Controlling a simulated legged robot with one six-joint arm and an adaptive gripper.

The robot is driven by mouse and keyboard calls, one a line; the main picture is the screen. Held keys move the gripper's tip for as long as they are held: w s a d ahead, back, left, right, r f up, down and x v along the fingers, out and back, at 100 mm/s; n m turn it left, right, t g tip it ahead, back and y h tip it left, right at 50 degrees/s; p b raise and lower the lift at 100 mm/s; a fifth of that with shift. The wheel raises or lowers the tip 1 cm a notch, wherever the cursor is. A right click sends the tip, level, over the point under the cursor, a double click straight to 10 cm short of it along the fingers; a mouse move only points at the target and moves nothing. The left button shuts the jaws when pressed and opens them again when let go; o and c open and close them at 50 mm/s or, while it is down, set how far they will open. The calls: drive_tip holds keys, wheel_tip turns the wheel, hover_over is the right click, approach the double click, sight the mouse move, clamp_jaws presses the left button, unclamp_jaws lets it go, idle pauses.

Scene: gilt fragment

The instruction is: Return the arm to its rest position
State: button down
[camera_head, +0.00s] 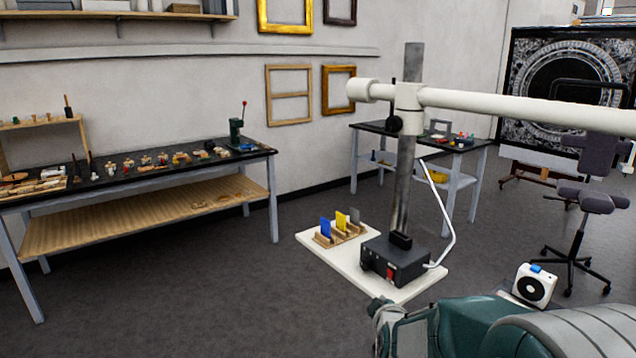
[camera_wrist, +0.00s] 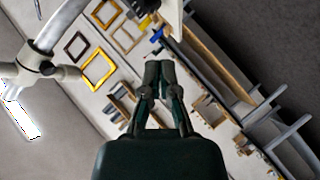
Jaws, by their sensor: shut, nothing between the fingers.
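My gripper (camera_wrist: 158,68) is in the middle of the wrist view, its two dark fingers together and nothing between them. The wrist view is strongly tilted, with the wall, frames and a long bench behind the fingers. In the head view my teal and grey arm (camera_head: 470,325) fills the lower right, low in the picture. It lies in front of a white board (camera_head: 335,262) on the floor area. My gripper's fingertips cannot be made out clearly in the head view.
A black box (camera_head: 395,262) with a metal post and long white boom (camera_head: 520,108) stands on the board, beside coloured plates in a wooden rack (camera_head: 340,232). A long workbench (camera_head: 140,175) is left, a smaller table (camera_head: 420,137) behind. A white fan-like device (camera_head: 534,285) and chair (camera_head: 585,205) are right.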

drive_tip(key=s+r+m+g, duration=0.3)
drive_tip(key=s+m+g, duration=0.1)
drive_tip(key=s, duration=1.2)
drive_tip(key=s+r+m+g, duration=0.4)
drive_tip(key=s+m, duration=0.2)
drive_tip(key=s, duration=0.9)
drive_tip(key=shift+s+d+m, duration=0.3)
drive_tip(key=shift+s+d, duration=0.1)
